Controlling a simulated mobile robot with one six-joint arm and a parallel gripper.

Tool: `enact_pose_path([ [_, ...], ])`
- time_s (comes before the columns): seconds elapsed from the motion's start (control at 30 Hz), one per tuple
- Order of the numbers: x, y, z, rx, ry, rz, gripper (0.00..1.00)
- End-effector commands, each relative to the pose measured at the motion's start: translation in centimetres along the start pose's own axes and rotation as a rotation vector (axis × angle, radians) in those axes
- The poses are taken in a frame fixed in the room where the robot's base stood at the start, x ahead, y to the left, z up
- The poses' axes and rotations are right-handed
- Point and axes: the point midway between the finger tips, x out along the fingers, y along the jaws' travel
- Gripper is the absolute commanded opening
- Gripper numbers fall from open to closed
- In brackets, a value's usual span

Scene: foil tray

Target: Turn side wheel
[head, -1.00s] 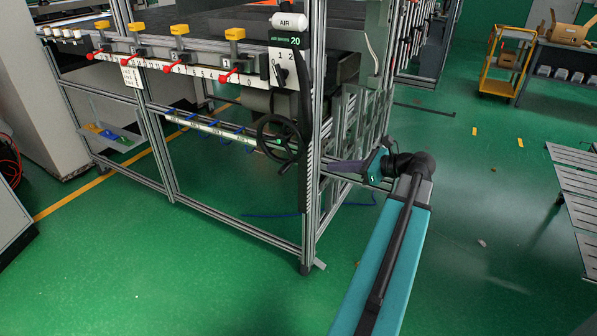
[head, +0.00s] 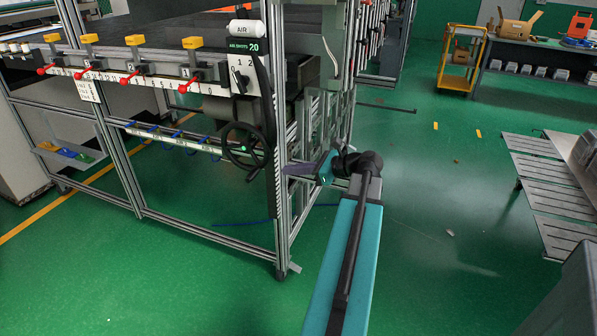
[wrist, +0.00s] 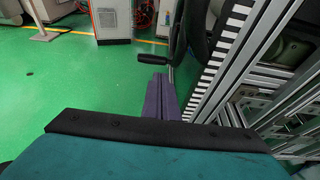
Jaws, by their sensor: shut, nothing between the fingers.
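The side wheel is a black handwheel (head: 224,143) with spokes and a small green mark near its hub. It is mounted on the front of the metal frame, beside the corner post, below the white AIR cylinder. In the wrist view its black crank handle (wrist: 152,58) sticks out to the left, just beyond the fingertips. My gripper (head: 286,169) has purple fingers and is to the right of the wheel, by the corner post. In the wrist view my gripper (wrist: 158,80) is shut and empty, pointing at the handle. Whether they touch I cannot tell.
The corner post (head: 281,230) with a black-and-white striped strip stands close to my fingers. Red-handled valves (head: 135,77) line the rail above. A slatted metal rack (head: 560,203) and a yellow cart (head: 441,72) are at the right. Green floor is clear in front.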

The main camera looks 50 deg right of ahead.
Motion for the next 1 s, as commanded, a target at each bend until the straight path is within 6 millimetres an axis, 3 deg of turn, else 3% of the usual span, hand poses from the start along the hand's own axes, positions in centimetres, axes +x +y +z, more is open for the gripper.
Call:
enact_pose_path([
  [0.6, 8.1, 0.0, 0.0, 0.001, 0.000, 0.001, 0.00],
  [1.0, 9.3, 0.0, 0.0, 0.000, -0.001, -0.001, 0.00],
])
